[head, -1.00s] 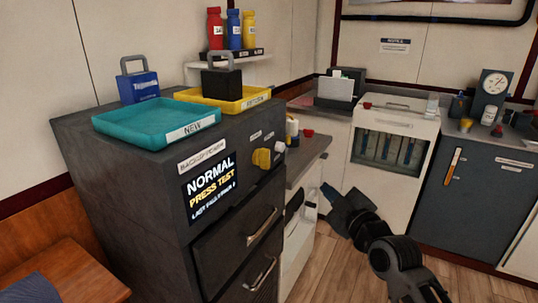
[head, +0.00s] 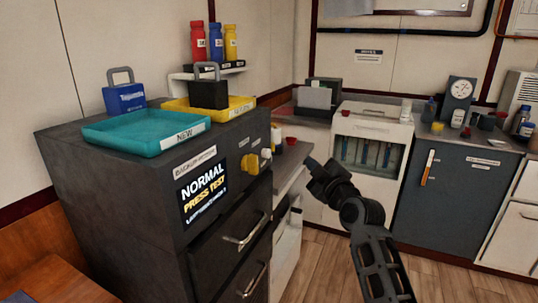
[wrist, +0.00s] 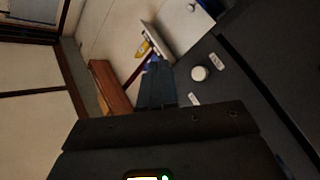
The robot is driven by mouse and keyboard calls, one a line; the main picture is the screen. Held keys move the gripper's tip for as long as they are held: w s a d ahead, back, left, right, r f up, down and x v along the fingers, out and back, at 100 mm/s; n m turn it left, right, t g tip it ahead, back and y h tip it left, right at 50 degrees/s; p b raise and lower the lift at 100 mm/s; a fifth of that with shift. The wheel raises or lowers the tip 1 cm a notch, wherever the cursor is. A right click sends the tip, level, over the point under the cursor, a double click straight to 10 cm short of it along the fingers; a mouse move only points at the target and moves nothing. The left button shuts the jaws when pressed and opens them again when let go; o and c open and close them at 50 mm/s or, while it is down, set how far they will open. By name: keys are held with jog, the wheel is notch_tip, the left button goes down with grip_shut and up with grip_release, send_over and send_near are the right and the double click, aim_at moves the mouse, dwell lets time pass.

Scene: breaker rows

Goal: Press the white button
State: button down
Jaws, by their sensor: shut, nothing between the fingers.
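The white button (head: 265,154) is a small round knob on the front of the dark cabinet (head: 110,195), right of a yellow knob (head: 249,163). A round white knob that looks like the button shows in the wrist view (wrist: 200,73), on a dark panel with small white labels beside it. My gripper (head: 312,163) is shut and empty, right of the button and apart from it in the head view. Its fingers (wrist: 156,86) show in the wrist view to the left of the white knob. The exact gap in depth is unclear.
A teal tray (head: 147,143) and a yellow tray (head: 240,109) sit on the cabinet top. A grey counter (head: 290,162) with small items lies behind my gripper. Wood floor is clear at the lower right.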

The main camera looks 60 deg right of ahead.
aim_at(266, 153)
jog(key=w+p, duration=0.2)
jog(key=w, duration=0.6)
jog(key=shift+w+a, duration=0.25)
jog(key=shift+a, duration=0.1)
dwell(1.8)
jog(key=shift+w, duration=0.45)
jog(key=shift+w+a, duration=0.15)
jog(key=shift+w, duration=0.75)
dwell(1.1)
jog(key=shift+s, duration=1.3)
